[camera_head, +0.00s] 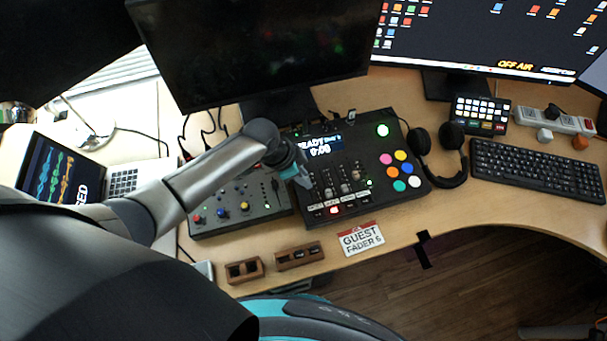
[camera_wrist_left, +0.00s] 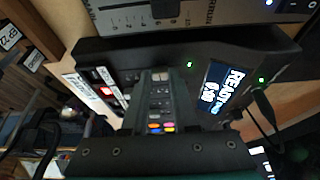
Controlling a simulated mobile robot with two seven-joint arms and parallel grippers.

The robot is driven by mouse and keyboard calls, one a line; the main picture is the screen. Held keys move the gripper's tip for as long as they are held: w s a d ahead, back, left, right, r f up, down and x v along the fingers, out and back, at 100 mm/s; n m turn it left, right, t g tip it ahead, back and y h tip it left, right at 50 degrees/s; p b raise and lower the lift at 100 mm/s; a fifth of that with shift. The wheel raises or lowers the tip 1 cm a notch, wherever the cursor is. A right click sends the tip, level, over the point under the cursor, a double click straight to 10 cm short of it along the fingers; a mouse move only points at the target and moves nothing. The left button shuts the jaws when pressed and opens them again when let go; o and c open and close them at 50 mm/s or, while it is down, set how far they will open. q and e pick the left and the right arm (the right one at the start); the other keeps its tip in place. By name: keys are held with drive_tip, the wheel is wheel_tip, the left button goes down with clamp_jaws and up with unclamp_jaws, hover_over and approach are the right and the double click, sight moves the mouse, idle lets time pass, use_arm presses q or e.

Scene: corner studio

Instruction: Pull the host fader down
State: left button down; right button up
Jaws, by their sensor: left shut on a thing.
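The black mixing console (camera_head: 383,150) lies on the desk, with a lit display (camera_head: 320,146) reading READY. Several faders stand in a row below the display; light caps (camera_head: 344,188) show on those to the right. My left gripper (camera_head: 302,181) reaches down to the left end of this row and is shut on a fader there, the host fader by its place. The cap is hidden by the fingers, and I cannot read its label. In the left wrist view the gripper (camera_wrist_left: 160,80) is close over the console (camera_wrist_left: 125,50). My right gripper is not in view.
A smaller grey mixer (camera_head: 238,200) with coloured knobs stands left of the console. Coloured pads (camera_head: 400,172) are on the console's right. Headphones (camera_head: 440,155) and a keyboard (camera_head: 535,170) lie farther right. A GUEST FADER 5 card (camera_head: 361,238) lies in front.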

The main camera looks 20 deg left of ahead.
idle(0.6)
use_arm(q)
drive_tip(key=shift+s+d+r+p, duration=0.1)
drive_tip(key=shift+s+d+p, duration=0.35)
drive_tip(key=shift+s+p, duration=0.35)
drive_tip(key=shift+s+d+p, duration=0.35)
drive_tip(key=c, duration=0.7)
unclamp_jaws()
drive_tip(key=shift+a, duration=0.1)
drive_tip(key=p+v, duration=0.3)
drive_tip(key=v, duration=1.2)
